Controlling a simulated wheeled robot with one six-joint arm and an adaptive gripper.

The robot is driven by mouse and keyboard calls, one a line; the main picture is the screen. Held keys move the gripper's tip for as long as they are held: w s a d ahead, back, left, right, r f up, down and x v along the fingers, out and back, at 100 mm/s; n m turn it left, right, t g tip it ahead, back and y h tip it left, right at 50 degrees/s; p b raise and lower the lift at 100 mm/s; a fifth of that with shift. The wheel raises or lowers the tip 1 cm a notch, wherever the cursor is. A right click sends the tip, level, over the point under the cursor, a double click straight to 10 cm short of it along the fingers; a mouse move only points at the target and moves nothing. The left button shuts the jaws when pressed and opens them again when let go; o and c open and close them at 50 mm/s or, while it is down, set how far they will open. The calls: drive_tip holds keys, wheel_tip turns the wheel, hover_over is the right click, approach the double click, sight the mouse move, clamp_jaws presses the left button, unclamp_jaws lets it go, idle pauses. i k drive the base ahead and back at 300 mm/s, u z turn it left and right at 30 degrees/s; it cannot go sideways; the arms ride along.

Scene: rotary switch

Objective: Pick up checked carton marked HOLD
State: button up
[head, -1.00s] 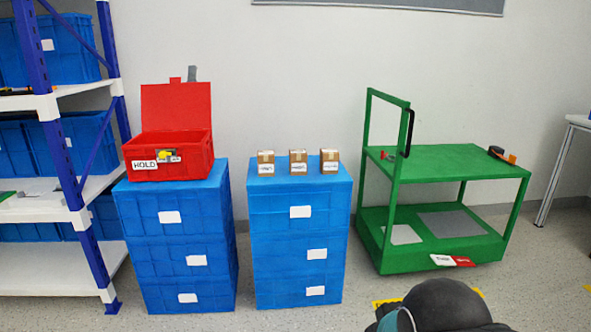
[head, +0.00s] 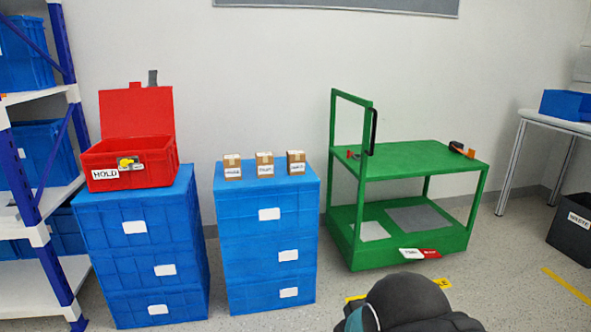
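Three small brown cartons stand in a row on the right blue crate stack (head: 243,240): a left carton (head: 232,167), a middle carton (head: 264,165) and a right carton (head: 296,163). Each has a white label on its front, too small to read surely. A red box (head: 130,160) with a raised lid and a HOLD sign stands on the left blue crate stack (head: 118,234). A yellow and grey fitting sits on its front. My gripper does not show; only a dark rounded part of my own body shows at the bottom edge.
A green two-deck cart (head: 425,162) stands right of the stacks. A shelf rack (head: 62,120) with blue bins is at the left. A white table (head: 560,122) with a blue bin (head: 566,105) and a black bin (head: 572,230) are at the right. Open floor lies in front.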

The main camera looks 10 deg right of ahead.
sight(296, 159)
drive_tip(key=u, duration=1.05)
drive_tip(key=i, duration=2.05)
drive_tip(key=z, duration=2.75)
